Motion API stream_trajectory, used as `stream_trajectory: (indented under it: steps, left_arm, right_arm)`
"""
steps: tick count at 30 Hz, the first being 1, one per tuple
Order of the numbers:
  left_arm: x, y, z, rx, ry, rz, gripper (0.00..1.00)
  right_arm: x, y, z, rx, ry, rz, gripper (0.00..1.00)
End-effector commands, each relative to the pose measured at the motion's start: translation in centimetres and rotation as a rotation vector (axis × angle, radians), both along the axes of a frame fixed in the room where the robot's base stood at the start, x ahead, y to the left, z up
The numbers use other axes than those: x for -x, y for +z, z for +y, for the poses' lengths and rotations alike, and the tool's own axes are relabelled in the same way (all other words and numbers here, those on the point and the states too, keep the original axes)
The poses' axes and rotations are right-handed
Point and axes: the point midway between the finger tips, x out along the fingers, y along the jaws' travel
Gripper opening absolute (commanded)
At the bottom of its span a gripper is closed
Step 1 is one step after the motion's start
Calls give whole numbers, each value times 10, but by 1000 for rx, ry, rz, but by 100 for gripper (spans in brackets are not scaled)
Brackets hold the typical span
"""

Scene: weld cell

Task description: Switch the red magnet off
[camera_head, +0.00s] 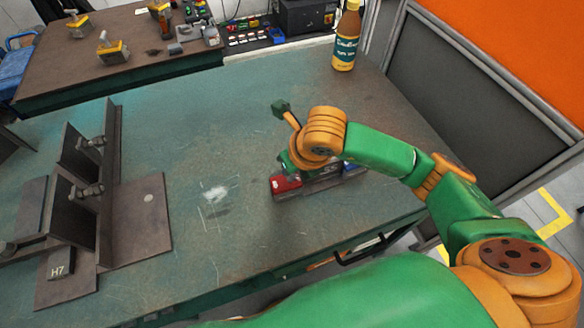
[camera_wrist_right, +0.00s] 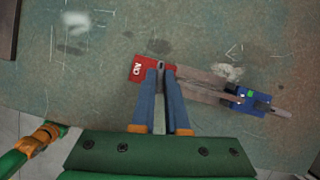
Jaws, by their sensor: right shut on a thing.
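The red magnet (camera_head: 286,184) sits on the green workbench, at the left end of a dark steel strip. It also shows in the right wrist view (camera_wrist_right: 138,69), with white lettering on its top, too small to read surely. My right gripper (camera_wrist_right: 161,70) is at the red magnet's right side, its two fingers close together on a narrow grey piece that looks like the magnet's lever. The fingers hide most of that lever. In the head view my right wrist stands over the magnet and covers part of it. My left gripper is not in view.
A blue magnet (camera_wrist_right: 247,98) with a green mark sits at the strip's other end, its lever pointing right. Upright steel plates stand on the bench's left. A yellow bottle (camera_head: 346,38) stands at the back.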

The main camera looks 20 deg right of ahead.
Motion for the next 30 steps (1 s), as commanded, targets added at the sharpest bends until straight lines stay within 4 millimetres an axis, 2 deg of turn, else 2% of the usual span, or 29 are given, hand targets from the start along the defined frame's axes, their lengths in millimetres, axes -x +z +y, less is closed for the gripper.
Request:
stream_trajectory:
  steps: [12,29,30]
  left_arm:
    - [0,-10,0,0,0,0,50]
    - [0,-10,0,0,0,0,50]
    - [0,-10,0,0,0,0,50]
  right_arm:
    - [-1,1,1,-1,-178,-1,0]
    - [0,1,1,-1,-205,0,0]
    - [0,1,1,-1,-205,0,17]
